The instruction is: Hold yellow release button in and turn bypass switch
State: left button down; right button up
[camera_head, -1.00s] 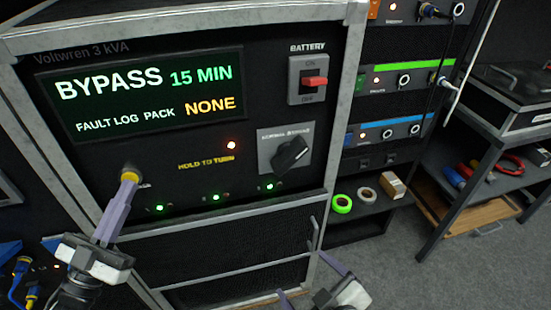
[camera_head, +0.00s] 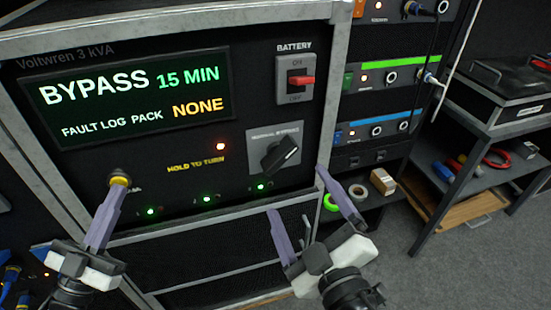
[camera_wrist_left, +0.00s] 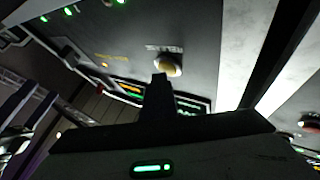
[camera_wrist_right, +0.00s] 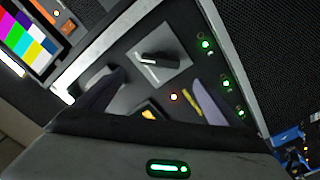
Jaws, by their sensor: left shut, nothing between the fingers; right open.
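The yellow release button (camera_head: 120,181) is on the lower left of the black panel and also shows in the left wrist view (camera_wrist_left: 168,66). My left gripper (camera_head: 115,192) is shut and empty, its tips at the button; they look in contact, but how far the button is pressed I cannot tell. The bypass switch (camera_head: 281,155) is a black knob on a grey plate, its white-marked end pointing up and right. It also shows in the right wrist view (camera_wrist_right: 158,60). My right gripper (camera_head: 297,190) is open and empty, below the switch and apart from it.
The display (camera_head: 140,95) reads BYPASS 15 MIN and PACK NONE. A red-handled battery switch (camera_head: 299,80) sits above the bypass switch. A red light (camera_head: 221,146) glows beside amber HOLD TO TURN text. A metal frame edge (camera_head: 330,120) borders the panel's right.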

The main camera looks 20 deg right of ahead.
aim_at(281, 161)
jog(key=w, duration=1.1)
jog(key=shift+w, duration=0.35)
